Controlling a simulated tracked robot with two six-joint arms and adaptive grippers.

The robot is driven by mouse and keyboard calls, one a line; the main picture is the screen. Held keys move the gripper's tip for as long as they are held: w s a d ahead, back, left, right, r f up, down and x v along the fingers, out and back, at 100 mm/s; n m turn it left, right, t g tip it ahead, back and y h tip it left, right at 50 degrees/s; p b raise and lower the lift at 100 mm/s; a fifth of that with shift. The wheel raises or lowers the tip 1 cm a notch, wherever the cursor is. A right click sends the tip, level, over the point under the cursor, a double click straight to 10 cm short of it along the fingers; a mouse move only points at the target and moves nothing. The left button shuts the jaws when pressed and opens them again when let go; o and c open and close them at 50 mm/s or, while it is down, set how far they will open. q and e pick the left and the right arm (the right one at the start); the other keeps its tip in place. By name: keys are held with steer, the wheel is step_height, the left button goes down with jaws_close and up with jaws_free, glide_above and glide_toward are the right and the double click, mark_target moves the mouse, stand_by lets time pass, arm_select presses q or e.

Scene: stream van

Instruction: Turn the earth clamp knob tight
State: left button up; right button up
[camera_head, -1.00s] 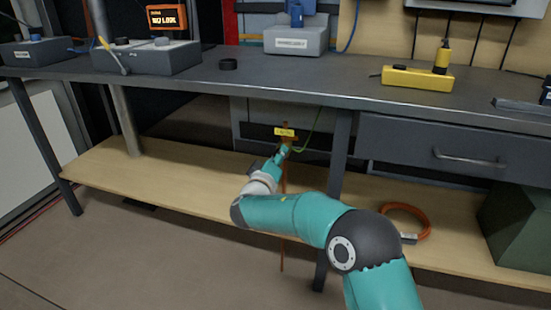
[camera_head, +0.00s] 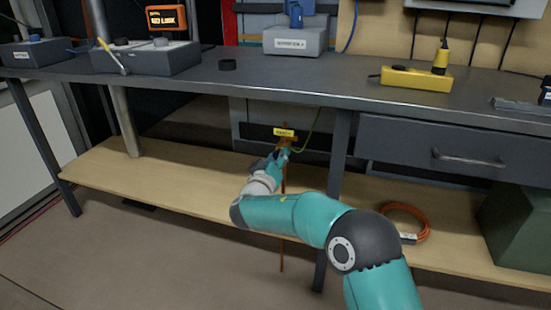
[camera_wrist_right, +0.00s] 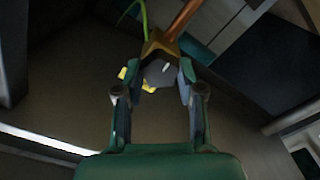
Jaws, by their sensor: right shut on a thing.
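The earth clamp (camera_wrist_right: 163,48) is a brass-coloured piece on a copper rod (camera_head: 283,230) under the bench, with a yellow tag (camera_head: 284,132) at its top. A green wire (camera_head: 316,128) runs from it. The grey clamp knob (camera_wrist_right: 159,73) carries a pale mark and sits between the fingertips in the right wrist view. My right gripper (camera_head: 284,152) reaches in at the clamp, and its fingers (camera_wrist_right: 158,82) are shut on the knob's two sides. In the head view the arm and gripper hide the knob. My left gripper is not in view.
The steel bench top (camera_head: 320,75) overhangs the clamp, with a bench leg (camera_head: 335,180) just to its right. A wooden lower shelf (camera_head: 180,180) lies below. An orange cable coil (camera_head: 428,222) and a green box (camera_head: 520,225) are on the shelf at right.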

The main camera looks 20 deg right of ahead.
steer(key=o, duration=1)
steer(key=shift+f, duration=0.5)
steer(key=shift+o, duration=0.7)
steer(key=shift+r, duration=0.25)
steer(key=shift+s+a, duration=0.1)
steer(key=v, duration=1.1)
steer(key=shift+s+a, duration=0.25)
steer(key=shift+s, duration=0.05)
steer(key=shift+d, duration=0.1)
